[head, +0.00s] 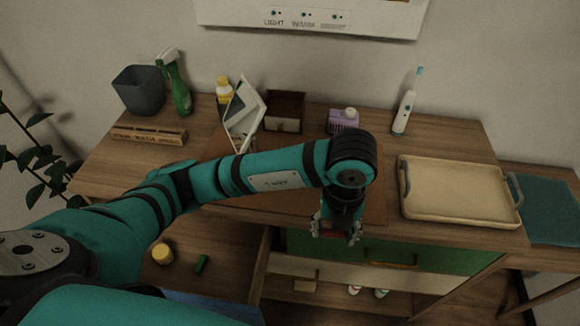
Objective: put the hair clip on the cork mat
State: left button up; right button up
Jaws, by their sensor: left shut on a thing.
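My left gripper (338,226) points down at the front edge of the cabinet top, near the front right part of the brown cork mat (290,205). It is shut on a small reddish thing, mostly hidden by the fingers, which I take to be the hair clip (338,233). I cannot tell whether the clip touches anything below. The mat lies flat on the cabinet top, and my left arm covers much of its middle. My right gripper is not in view.
A mirror (243,115), a dark brown box (285,111) and a purple dispenser (343,121) stand behind my arm. A beige tray (455,190) is to the right. An open drawer (225,277) at the front holds a yellow-lidded jar (162,253) and a green item (202,264).

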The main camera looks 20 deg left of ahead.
pick_arm(q)
jog(key=n, duration=0.1)
jog(key=d+n, duration=0.1)
jog(key=shift+s+n, duration=0.1)
jog(key=shift+n, duration=0.7)
jog(key=p, duration=0.4)
send_over(314, 191)
jog(key=shift+f, duration=0.7)
notch_tip(314, 191, down, 3)
jog(key=shift+f+p, duration=0.15)
jog(key=shift+p, duration=0.45)
jog(key=shift+f, duration=0.2)
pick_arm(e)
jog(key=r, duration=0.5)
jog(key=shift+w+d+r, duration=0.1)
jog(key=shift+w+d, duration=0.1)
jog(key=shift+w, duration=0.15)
pick_arm(q)
jog(key=shift+f, duration=0.1)
jog(key=shift+o, duration=1.3)
jog(key=shift+f, duration=0.1)
jog(key=o, duration=0.4)
jog(key=shift+o, duration=0.3)
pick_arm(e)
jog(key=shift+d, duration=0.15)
